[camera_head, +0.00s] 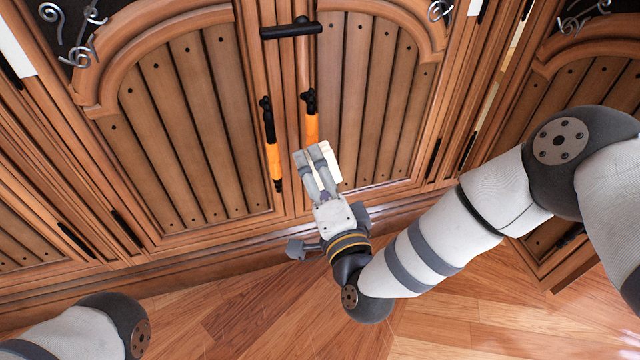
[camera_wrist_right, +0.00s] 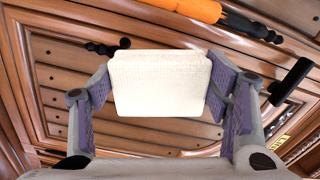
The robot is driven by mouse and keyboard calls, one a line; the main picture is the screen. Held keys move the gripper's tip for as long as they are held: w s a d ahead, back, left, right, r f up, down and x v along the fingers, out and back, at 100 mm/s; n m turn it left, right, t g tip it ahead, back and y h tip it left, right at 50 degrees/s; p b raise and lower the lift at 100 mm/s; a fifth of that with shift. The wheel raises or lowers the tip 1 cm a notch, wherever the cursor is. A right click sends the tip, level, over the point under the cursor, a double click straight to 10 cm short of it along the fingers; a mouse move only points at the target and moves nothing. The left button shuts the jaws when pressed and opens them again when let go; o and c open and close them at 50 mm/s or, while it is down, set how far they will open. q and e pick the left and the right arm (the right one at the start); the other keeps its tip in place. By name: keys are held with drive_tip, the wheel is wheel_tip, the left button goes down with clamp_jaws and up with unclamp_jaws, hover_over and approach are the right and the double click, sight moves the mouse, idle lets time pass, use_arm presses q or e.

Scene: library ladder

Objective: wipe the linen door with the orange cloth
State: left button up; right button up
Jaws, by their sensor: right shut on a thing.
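My right gripper (camera_head: 316,154) is shut on a cream, cloth-textured pad (camera_wrist_right: 160,84), which spans between its two fingers in the right wrist view. An edge of the pad shows beside the fingers in the head view (camera_head: 334,160). I see no orange cloth; orange shows only on the door handles. The wooden cabinet has a left door (camera_head: 190,125) and a right door (camera_head: 370,95) with slatted panels. I cannot tell which one is the linen door. The right gripper is in front of the lower part of the right door, near the middle seam. My left gripper is out of view.
Two upright black-and-orange handles, left (camera_head: 273,150) and right (camera_head: 311,120), stand out near the seam. A black horizontal bar handle (camera_head: 291,29) sits above them. The wooden floor (camera_head: 240,315) in front is clear. More cabinet doors flank the pair.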

use_arm(q)
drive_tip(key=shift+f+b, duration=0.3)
drive_tip(key=shift+b, duration=0.05)
use_arm(e)
drive_tip(key=shift+x, duration=1.05)
drive_tip(key=shift+r, duration=0.15)
wheel_tip(320, 180, up, 4)
drive_tip(key=p, duration=0.3)
drive_tip(key=shift+s+d+r, duration=0.1)
drive_tip(key=shift+r, duration=0.05)
wheel_tip(320, 180, up, 4)
drive_tip(key=p, duration=0.3)
drive_tip(key=shift+r, duration=0.1)
drive_tip(key=shift+p, duration=0.3)
drive_tip(key=shift+f+b, duration=2.25)
drive_tip(key=shift+f, duration=2.25)
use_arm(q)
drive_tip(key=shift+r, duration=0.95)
use_arm(e)
drive_tip(key=shift+r, duration=0.1)
